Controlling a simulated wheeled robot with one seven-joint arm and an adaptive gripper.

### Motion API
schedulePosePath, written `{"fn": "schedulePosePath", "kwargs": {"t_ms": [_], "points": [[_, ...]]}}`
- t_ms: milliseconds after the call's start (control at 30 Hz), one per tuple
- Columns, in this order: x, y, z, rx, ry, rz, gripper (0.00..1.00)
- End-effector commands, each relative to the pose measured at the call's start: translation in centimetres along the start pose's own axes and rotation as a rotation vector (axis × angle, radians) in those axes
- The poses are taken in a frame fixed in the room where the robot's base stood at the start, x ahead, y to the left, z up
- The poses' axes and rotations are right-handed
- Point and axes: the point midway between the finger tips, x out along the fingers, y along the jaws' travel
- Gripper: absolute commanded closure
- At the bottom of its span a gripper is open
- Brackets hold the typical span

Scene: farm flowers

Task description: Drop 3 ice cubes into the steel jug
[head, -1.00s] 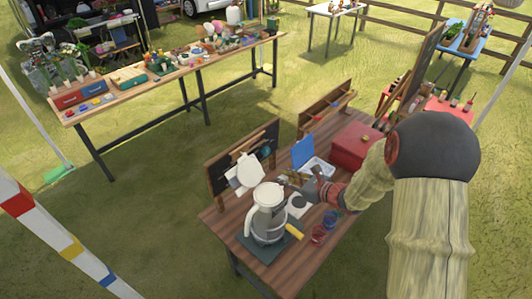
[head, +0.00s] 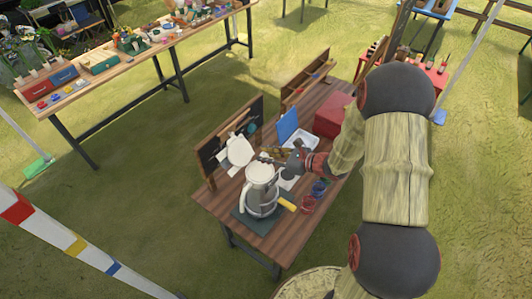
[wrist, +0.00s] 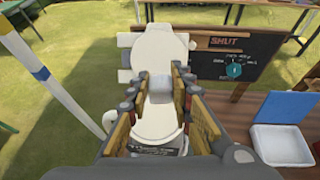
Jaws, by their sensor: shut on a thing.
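My gripper (head: 268,158) is at the jug's upper rim. In the wrist view my gripper (wrist: 160,84) is shut on a pale, translucent ice cube (wrist: 160,90), held in front of the lid and over the jug's white top (wrist: 152,124). The inside of the jug is hidden.
A white tray (wrist: 283,144) with a raised blue lid (head: 288,125) stands behind my gripper. A chalkboard (wrist: 270,57) with a dial marked SHUT is behind the jug. Red (head: 308,204) and blue cups (head: 320,188) stand right of the jug. A red box (head: 333,116) is farther back.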

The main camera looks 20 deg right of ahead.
Motion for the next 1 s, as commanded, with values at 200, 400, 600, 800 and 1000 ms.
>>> {"fn": "schedulePosePath", "kwargs": {"t_ms": [200,400,600,800,1000], "points": [[0.8,0.0,-2.0,0.001,0.000,-0.001,0.93],[0.9,0.0,-2.1,0.000,0.000,-0.001,0.93],[0.9,0.0,-2.1,0.000,0.000,-0.001,0.72],[0.9,0.0,-2.1,0.000,0.000,-0.001,0.61],[0.9,0.0,-2.1,0.000,0.000,-0.001,0.57]]}}
